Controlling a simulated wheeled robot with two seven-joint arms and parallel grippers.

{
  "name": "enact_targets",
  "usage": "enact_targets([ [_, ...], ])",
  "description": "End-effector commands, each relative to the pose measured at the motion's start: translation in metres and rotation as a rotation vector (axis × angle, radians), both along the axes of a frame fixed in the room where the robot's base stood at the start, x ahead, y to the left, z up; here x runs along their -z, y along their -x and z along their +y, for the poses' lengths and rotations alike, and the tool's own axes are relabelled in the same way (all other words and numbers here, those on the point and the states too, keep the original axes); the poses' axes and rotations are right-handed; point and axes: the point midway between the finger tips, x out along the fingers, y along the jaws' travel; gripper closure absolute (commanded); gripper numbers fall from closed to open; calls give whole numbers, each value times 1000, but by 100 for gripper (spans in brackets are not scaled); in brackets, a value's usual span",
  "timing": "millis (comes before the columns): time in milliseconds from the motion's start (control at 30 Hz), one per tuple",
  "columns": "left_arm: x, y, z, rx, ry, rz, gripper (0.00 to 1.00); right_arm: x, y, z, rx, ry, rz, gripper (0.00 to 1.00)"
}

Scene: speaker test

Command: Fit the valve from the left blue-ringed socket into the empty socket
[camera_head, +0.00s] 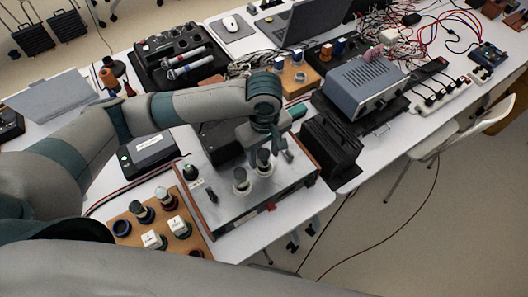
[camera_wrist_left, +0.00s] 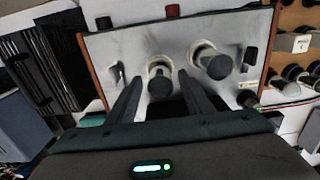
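Two dark-topped valves with pale collars stand upright on the metal panel of a wood-sided unit (camera_head: 228,208): the left valve (camera_head: 241,182) and the right valve (camera_head: 264,162). My left gripper (camera_head: 268,146) points down at the right valve and partly covers it. In the left wrist view, the open fingers (camera_wrist_left: 160,86) lie either side of that valve (camera_wrist_left: 160,70), with gaps showing. The other valve (camera_wrist_left: 211,62) is outside the fingers. I cannot make out blue rings around these valves or which socket is empty. My right gripper is not in view.
A wooden rack (camera_head: 203,241) with valves, small white boxes and ringed holes stands left of the unit. A black finned block (camera_head: 330,150) stands close at its right. A grey-blue instrument (camera_head: 365,84) and tangled cables are behind.

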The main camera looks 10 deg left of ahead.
Motion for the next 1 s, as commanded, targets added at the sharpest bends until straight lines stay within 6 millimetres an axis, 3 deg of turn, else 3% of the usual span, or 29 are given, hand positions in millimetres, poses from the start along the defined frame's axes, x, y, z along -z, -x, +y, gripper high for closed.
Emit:
enact_targets([
  [367,-13,-1,-1,0,2,-2,53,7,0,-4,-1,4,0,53],
  [1000,-116,-1,0,-1,-1,-4,53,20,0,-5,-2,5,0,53],
])
